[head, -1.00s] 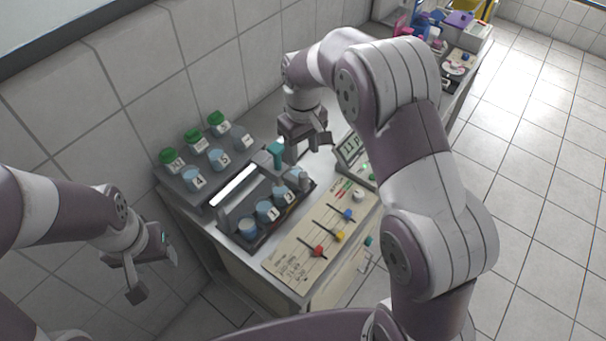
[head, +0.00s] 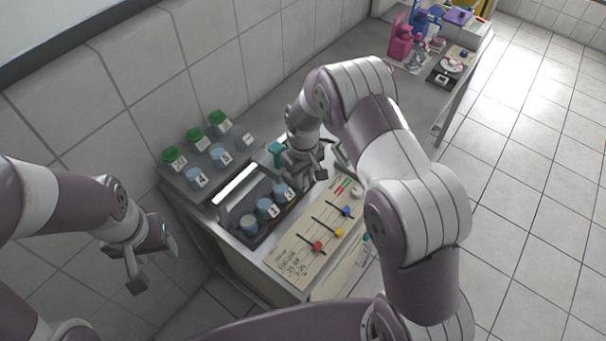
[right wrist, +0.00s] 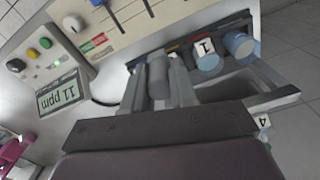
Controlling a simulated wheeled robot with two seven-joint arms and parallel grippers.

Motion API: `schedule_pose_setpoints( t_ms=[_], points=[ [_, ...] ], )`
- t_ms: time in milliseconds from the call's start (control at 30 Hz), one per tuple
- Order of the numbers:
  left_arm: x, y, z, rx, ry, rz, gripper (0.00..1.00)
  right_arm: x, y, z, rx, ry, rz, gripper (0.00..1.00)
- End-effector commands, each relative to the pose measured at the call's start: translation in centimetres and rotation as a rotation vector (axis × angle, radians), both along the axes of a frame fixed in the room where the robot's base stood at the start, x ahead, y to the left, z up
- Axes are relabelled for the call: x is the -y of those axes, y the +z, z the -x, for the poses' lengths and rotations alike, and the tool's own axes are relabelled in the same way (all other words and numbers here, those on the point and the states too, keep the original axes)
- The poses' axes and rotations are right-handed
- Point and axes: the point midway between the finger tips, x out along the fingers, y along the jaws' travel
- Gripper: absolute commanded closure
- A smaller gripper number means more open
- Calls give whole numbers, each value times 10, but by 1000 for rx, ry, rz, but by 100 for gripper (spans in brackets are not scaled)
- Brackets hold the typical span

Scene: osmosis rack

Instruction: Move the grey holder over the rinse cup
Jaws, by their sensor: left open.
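A grey cylinder (right wrist: 158,78), which looks like the grey holder, stands between the two fingers of my right gripper (right wrist: 160,66) in the right wrist view. The fingers are close on both sides; whether they press on it I cannot tell. In the head view my right gripper (head: 305,172) is low at the right end of the dark front rack and hides the cylinder. Blue-topped cups (head: 266,208) stand in that rack; I cannot tell which cup is the rinse cup. My left gripper (head: 154,263) is open and empty, left of the bench.
Green-lidded jars (head: 196,138) and more cups (head: 220,156) stand on the back tray. A teal piece (head: 276,152) is beside my right gripper. A slider panel (head: 318,235) lies in front, and a ppm display (right wrist: 60,93) is near. Pink and blue items (head: 402,38) stand far off.

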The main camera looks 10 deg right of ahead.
Motion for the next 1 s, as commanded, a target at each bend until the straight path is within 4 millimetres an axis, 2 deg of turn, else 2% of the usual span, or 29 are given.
schedule_pose_setpoints(
  t_ms=[133,233,500,700,1000],
  points=[
    [0,0,0,0,0,0,48,-2,0,1,0,1,0,100],
    [0,1,0,0,0,0,48,-14,1,9,-1,4,-1,100],
    [0,2,0,0,0,0,48,-74,1,57,-1,6,0,100],
    [0,2,0,0,0,0,48,-106,1,81,2,3,-1,100],
    [0,2,0,0,0,0,48,-114,1,88,1,0,-1,100]
  ],
)
